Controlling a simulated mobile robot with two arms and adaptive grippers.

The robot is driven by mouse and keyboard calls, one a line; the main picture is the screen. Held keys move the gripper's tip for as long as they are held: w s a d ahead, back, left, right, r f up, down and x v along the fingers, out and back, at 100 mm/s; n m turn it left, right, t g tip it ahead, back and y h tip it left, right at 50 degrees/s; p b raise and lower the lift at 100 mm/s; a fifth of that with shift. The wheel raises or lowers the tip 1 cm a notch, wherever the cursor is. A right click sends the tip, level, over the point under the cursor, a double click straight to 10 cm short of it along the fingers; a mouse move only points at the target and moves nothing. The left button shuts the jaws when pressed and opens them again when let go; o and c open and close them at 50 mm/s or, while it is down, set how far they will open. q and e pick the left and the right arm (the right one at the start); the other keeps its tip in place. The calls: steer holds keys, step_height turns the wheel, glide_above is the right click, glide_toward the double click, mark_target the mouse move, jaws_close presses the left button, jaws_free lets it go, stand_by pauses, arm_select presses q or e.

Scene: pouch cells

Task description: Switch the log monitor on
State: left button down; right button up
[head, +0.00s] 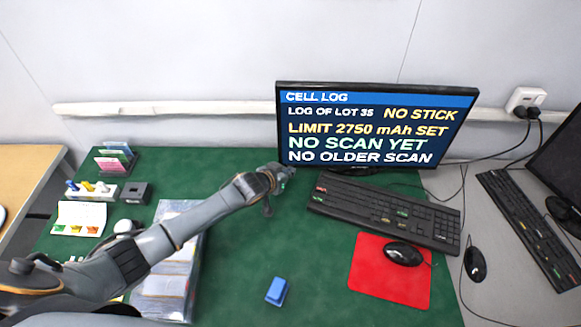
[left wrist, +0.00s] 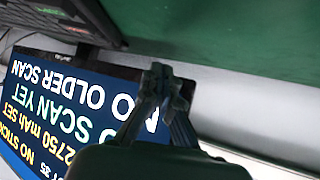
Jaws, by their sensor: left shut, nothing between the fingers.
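The log monitor (head: 377,126) stands at the back of the green mat. Its screen is lit and reads CELL LOG, LOG OF LOT 35, NO STICK, LIMIT 2750 mAh SET, NO SCAN YET and NO OLDER SCAN. My left gripper (head: 280,177) is shut and empty near the monitor's lower left corner in the head view. In the left wrist view the shut fingertips (left wrist: 160,80) overlap the lower edge of the screen (left wrist: 75,125), which appears upside down. I cannot tell whether they touch the monitor. My right gripper is not in view.
A black keyboard (head: 385,212) lies in front of the monitor, with a mouse (head: 403,254) on a red pad (head: 370,285). A blue block (head: 276,291) lies on the green mat (head: 235,270). Card and stick holders stand at the left. A second keyboard (head: 530,228) lies at the right.

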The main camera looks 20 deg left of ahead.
arm_select(q)
steer(key=shift+s+r, duration=0.1)
steer(key=shift+s+d+p, duration=0.25)
steer(key=shift+s+p, duration=0.4)
steer(key=shift+s, duration=0.05)
steer(key=shift+s+d+p, duration=0.15)
steer(key=shift+s+p, duration=0.3)
steer(key=s, duration=0.1)
steer(key=s+p, duration=0.1)
steer(key=shift+s+d, duration=0.3)
steer(key=shift+d, duration=0.05)
steer(key=shift+s+d+p, duration=0.15)
steer(key=shift+s+p, duration=0.4)
steer(key=shift+s, duration=0.1)
